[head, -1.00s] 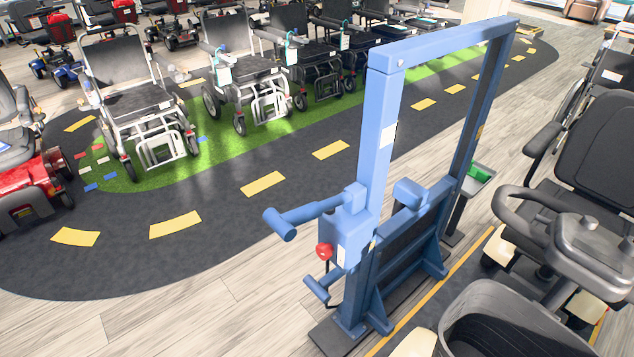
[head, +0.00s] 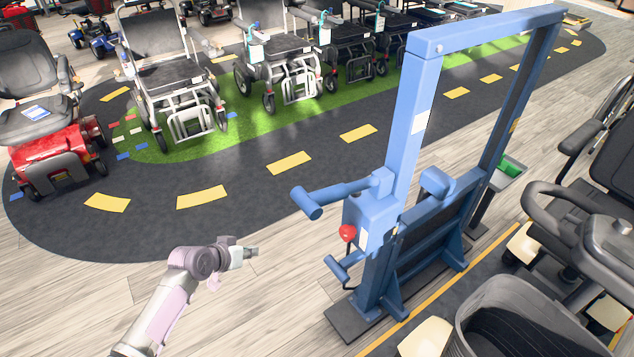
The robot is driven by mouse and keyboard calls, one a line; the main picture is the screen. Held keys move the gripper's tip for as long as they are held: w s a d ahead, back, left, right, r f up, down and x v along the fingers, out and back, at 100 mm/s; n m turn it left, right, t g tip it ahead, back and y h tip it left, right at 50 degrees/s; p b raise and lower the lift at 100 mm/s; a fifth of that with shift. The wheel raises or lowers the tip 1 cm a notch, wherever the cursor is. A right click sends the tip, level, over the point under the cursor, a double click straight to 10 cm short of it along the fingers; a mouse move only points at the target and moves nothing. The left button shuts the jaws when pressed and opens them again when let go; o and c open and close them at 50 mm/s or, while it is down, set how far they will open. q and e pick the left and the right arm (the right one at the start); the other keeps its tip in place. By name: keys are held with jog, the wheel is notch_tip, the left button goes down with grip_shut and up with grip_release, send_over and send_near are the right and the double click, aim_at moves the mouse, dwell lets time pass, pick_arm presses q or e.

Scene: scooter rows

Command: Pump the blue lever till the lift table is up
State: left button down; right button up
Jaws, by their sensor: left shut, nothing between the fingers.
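The blue lift table (head: 415,225) stands right of centre in the head view, a tall frame with its low platform near the floor on a dark base. The blue lever (head: 335,196) sticks out to the left from the post, with a thick round grip at its end. A red knob (head: 347,233) and a smaller blue pedal-like bar (head: 343,267) sit below it. My left gripper (head: 253,251) is shut and empty, over the floor to the lower left of the lever and apart from it. My right gripper is not in view.
A scooter with a dark basket (head: 520,320) and looped handlebar stands close on the right of the lift. Wheelchairs (head: 180,85) and a red scooter (head: 55,150) line the far side of a dark track. The floor around my left gripper is clear.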

pick_arm(q)
jog(key=s+d+r+m+h, duration=0.1)
jog(key=d+r+m+h, duration=0.2)
jog(key=r, duration=1.2)
jog(key=d+r+m+g+h, duration=0.1)
jog(key=d+r+m+h, duration=0.2)
jog(key=d+r, duration=0.4)
notch_tip(320, 180, up, 9)
jog(key=shift+s+m, duration=0.35)
jog(key=shift+m, duration=0.05)
jog(key=shift+d, duration=0.15)
jog(key=p, duration=0.2)
send_over(318, 191)
jog(key=f, duration=0.2)
jog(key=w+f, duration=0.1)
jog(key=f, duration=0.1)
jog(key=shift+f, duration=0.1)
jog(key=f, duration=0.2)
jog(key=shift+s+f, duration=0.35)
jog(key=shift+s, duration=0.05)
jog(key=shift+s+f, duration=0.2)
jog(key=shift+f, duration=0.5)
